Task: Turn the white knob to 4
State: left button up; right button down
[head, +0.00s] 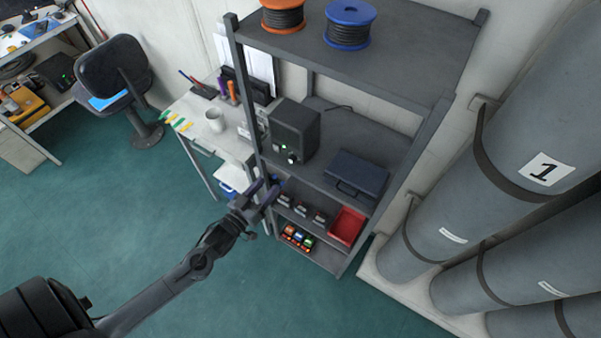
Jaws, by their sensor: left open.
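A dark box-shaped unit (296,122) stands on the middle shelf of the rack. A small white knob (292,159) shows low on its front, and its setting and any numbers are too small to read. My left gripper (267,190) is open and empty. In the picture it is below and left of the knob, near the rack's front left post, and it appears apart from the knob. My right gripper is not in view.
A dark case (355,174) lies right of the unit. Below are a red bin (347,226) and several small items. Large grey cylinders (520,150) stand at right. A white desk (205,125) with a mug (215,120) stands left. The green floor is open.

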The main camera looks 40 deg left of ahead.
aim_at(290, 161)
pick_arm(q)
jog(key=shift+w+f, duration=0.15)
jog(key=shift+w, duration=2.6)
jog(key=shift+w+f, duration=0.1)
jog(key=shift+w, duration=2.65)
grip_shut()
